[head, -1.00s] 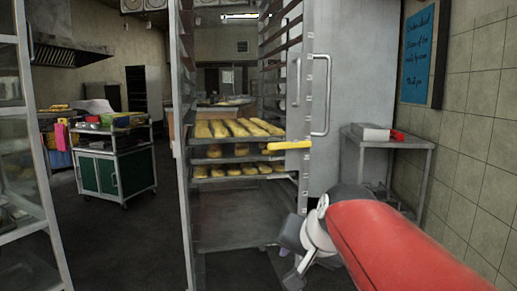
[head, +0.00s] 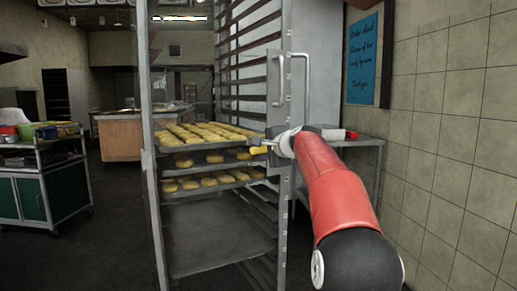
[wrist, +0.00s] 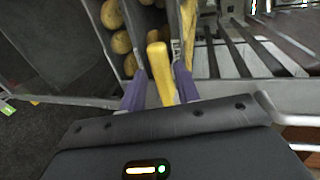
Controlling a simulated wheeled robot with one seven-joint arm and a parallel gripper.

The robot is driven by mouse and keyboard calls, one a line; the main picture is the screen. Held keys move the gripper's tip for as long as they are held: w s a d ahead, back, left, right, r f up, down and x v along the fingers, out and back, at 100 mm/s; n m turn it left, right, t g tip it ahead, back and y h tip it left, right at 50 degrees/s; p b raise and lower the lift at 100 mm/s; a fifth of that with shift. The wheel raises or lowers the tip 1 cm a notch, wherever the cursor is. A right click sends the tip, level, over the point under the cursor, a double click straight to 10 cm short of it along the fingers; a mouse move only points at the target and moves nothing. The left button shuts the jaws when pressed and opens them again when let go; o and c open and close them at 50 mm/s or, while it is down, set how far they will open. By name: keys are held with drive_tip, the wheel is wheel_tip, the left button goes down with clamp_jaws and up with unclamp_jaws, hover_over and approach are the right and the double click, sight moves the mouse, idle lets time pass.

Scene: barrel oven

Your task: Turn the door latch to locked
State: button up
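The door latch is a yellow handle (head: 259,150) on the right upright of the tall metal rack, at the level of the trays. In the head view it looks about level, partly hidden by my gripper (head: 270,145). In the wrist view the yellow handle (wrist: 159,75) lies between the two purple fingers of my gripper (wrist: 160,80). The fingers stand one on each side of it, with narrow gaps showing. My gripper looks open around the handle, and firm contact cannot be seen.
The rack (head: 152,200) holds several trays of bread (head: 205,135). A metal side table (head: 365,142) and a tiled wall (head: 440,150) stand close on the right. A green cart (head: 40,190) is at the left, with dark open floor between it and the rack.

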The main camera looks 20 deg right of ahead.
drive_tip(key=shift+x, duration=1.45)
clamp_jaws()
